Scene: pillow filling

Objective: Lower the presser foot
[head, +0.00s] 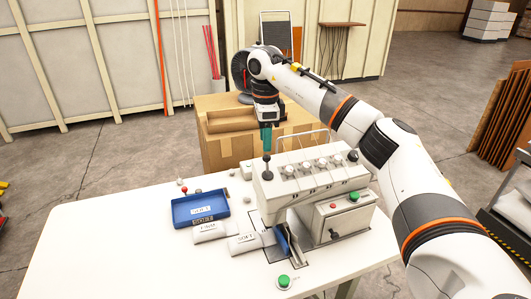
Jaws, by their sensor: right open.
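A white sewing machine (312,182) with several dials along its top stands on the white table. A black ball-topped lever (267,172) rises upright at its left end. A second black knob (353,156) sits at its right end, and a small black lever (334,233) is on its front panel. My right gripper (266,146), with teal fingers, points down just above the left lever's ball, empty; whether it touches the ball is unclear. A blue fabric piece (285,240) stands at the machine's lower left. I cannot make out the presser foot itself. My left gripper is out of view.
A blue tray (186,213) and labelled white pouches (209,230) lie left of the machine. A green button (284,281) is near the table's front edge. A cardboard box (222,150) stands behind. The table's left part (100,250) is clear.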

